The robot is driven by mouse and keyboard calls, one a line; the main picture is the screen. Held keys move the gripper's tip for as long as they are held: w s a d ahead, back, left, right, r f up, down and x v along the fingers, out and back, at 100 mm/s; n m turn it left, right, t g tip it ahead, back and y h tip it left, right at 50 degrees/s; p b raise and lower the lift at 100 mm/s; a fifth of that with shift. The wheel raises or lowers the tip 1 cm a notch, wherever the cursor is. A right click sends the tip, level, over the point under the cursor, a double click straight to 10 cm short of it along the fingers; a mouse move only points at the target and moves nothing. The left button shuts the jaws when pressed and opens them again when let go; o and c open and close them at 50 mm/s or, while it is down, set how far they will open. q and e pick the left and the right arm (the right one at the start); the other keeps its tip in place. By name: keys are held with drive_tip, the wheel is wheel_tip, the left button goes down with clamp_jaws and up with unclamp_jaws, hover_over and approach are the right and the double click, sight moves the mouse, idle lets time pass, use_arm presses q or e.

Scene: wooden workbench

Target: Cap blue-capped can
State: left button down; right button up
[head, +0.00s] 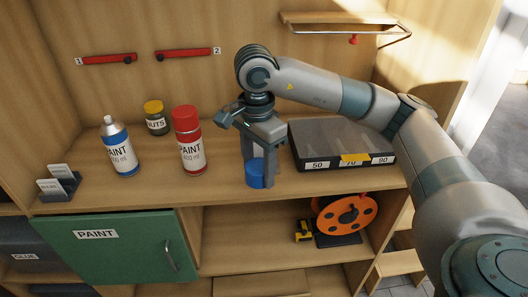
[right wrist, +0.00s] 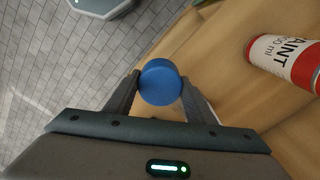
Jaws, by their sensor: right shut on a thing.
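A blue spray paint can (head: 123,147) stands upright on the bench at the left, its narrow grey-and-white nozzle top bare. A blue cap (head: 256,174) is between the fingers of my right gripper (head: 258,176), at the bench's front part. In the right wrist view the cap (right wrist: 160,82) shows as a blue disc with a finger on each side, and the gripper (right wrist: 160,92) is shut on it. I cannot tell whether the cap touches the bench. My left gripper is not in view.
A red-capped paint can (head: 190,143) stands between the blue can and my right gripper; it also shows in the right wrist view (right wrist: 284,58). A nuts jar (head: 156,118) stands behind. A case (head: 342,143) is at the right, a card holder (head: 59,185) at the left.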

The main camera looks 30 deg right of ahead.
drive_tip(key=s+a+f+n, duration=0.5)
drive_tip(key=a+f+n, duration=0.2)
drive_tip(key=n, duration=0.9)
drive_tip(key=shift+s+f, duration=0.3)
drive_tip(key=shift+f, duration=0.3)
